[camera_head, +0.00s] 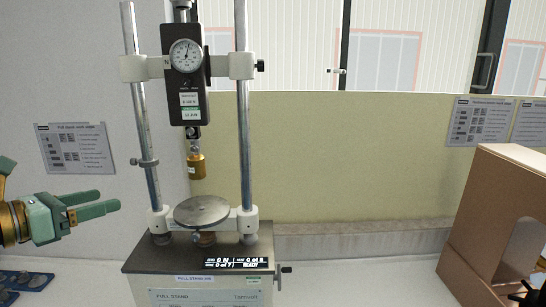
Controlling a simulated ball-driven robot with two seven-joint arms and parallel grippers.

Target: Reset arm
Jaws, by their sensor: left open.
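My left gripper (108,200) reaches in from the left edge, its two green fingers pointing right. It is open with nothing between the fingers. It is apart from the pull stand (197,268), to the left of its left column. The stand has two upright metal columns, a dial gauge (186,56) and a brass weight-like piece (196,167) hanging under the gauge. A round metal plate (202,209) sits below the brass piece, with a visible gap between them. My right gripper is not in view.
A brown box-like housing (495,215) with an arched opening stands at the right. A blue tray (24,282) with round pieces lies at the lower left. A printed sheet (76,148) hangs on the left wall. The white counter right of the stand is clear.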

